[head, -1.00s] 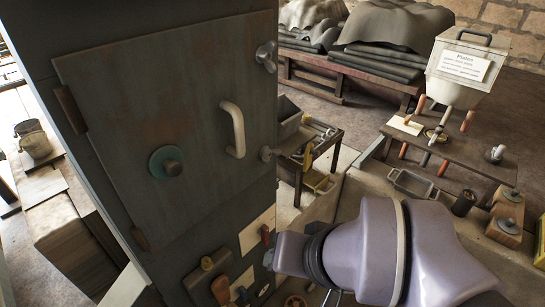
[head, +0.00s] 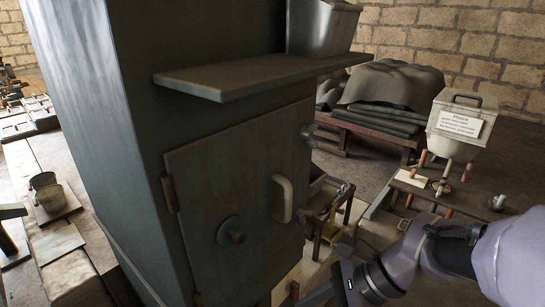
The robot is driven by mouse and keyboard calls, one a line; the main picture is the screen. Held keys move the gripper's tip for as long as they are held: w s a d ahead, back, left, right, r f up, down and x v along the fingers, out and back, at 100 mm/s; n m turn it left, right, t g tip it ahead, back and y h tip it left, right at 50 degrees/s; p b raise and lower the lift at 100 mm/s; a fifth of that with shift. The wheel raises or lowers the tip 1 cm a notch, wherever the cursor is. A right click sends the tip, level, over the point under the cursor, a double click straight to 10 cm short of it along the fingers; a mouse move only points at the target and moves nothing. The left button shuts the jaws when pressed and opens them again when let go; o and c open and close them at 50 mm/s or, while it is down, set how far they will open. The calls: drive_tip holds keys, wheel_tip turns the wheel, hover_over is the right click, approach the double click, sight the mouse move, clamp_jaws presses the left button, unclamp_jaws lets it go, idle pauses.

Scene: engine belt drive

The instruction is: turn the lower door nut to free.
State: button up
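The grey cabinet door (head: 238,160) is closed flat against the cabinet, with a pale handle (head: 283,198) near its right edge. The upper door nut (head: 308,132) sits at the door's upper right edge. The lower door nut (head: 303,215) shows small and unclear beside the lower end of the handle. My gripper (head: 316,296) is at the bottom edge of the head view, below and slightly right of the lower nut and apart from it. Its fingers are partly cut off, so I cannot tell if they are open or shut.
A shelf (head: 262,76) juts out above the door, with a metal bin (head: 322,26) on it. A round green knob (head: 231,231) stands out from the door. A bench (head: 424,190) with a labelled white hopper (head: 460,122) stands at the right.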

drive_tip(key=w+d+r+m+t+y+p, duration=0.1)
drive_tip(key=w+d+r+m+y+p, duration=0.15)
drive_tip(key=w+m+y, duration=0.4)
drive_tip(key=m+t+h+p, duration=0.2)
drive_tip(key=m+t+p, duration=0.3)
drive_tip(key=m+t, duration=1)
approach(304, 216)
drive_tip(key=w+a+m+g, duration=0.1)
drive_tip(key=w, duration=0.1)
drive_tip(key=w+a+r+m+g, duration=0.1)
drive_tip(key=w+a, duration=0.1)
drive_tip(key=w+a+r+m+g+b, duration=0.1)
drive_tip(key=w+m+g, duration=0.1)
drive_tip(key=shift+w+a+r, duration=0.25)
drive_tip(key=shift+w, duration=0.15)
clamp_jaws()
